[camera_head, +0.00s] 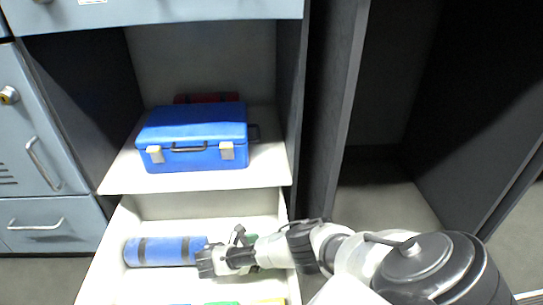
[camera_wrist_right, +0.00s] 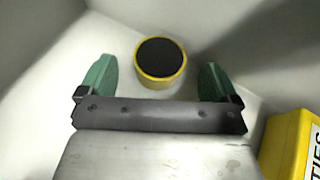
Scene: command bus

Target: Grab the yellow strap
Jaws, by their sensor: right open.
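A round yellow roll with a black top (camera_wrist_right: 160,83), which may be the yellow strap, stands in the corner of a white drawer in the right wrist view. My right gripper (camera_wrist_right: 158,66) is open, with its two green fingers apart on the left and right of the roll. I see no contact between the fingers and the roll. In the head view my right arm reaches from the right into the open drawer, and its gripper (camera_head: 248,240) is mostly hidden by the wrist. The roll cannot be made out there. My left gripper is not in view.
A blue roll with dark bands (camera_head: 165,251) lies in the drawer (camera_head: 150,215). A yellow box with lettering (camera_wrist_right: 287,145) stands right of my gripper. A blue case (camera_head: 195,135) sits on the shelf above. The drawer walls are close around the gripper.

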